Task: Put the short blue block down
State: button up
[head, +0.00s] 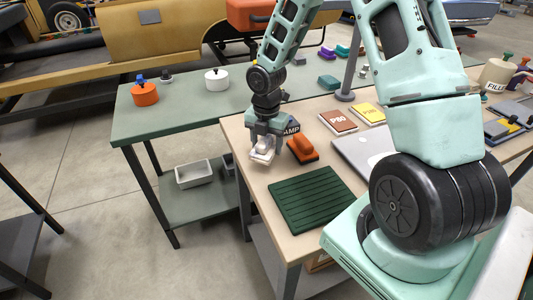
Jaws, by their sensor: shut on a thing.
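My gripper (262,157) points down over the left edge of the wooden-topped bench (255,181), beside an orange-topped tool (302,148). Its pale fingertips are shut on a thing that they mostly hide. No blue surface shows clearly between them, so I cannot make out the block's shape or tilt. I cannot tell whether what is held touches the bench top.
A dark green ribbed mat (312,198) lies in front on the bench. A grey laptop-like slab (362,156), a brown sandpaper pack (338,122) and a yellow one (368,113) lie to the right. The green table (185,112) behind holds an orange pot (145,93) and a white pot (217,80).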

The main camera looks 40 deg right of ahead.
aim_at(267, 152)
notch_tip(267, 152, down, 4)
jog(key=shift+r+p, duration=0.2)
jog(key=shift+p, duration=0.25)
jog(key=shift+f+b, duration=0.3)
jog(key=shift+f, duration=0.2)
jog(key=shift+f, duration=0.1)
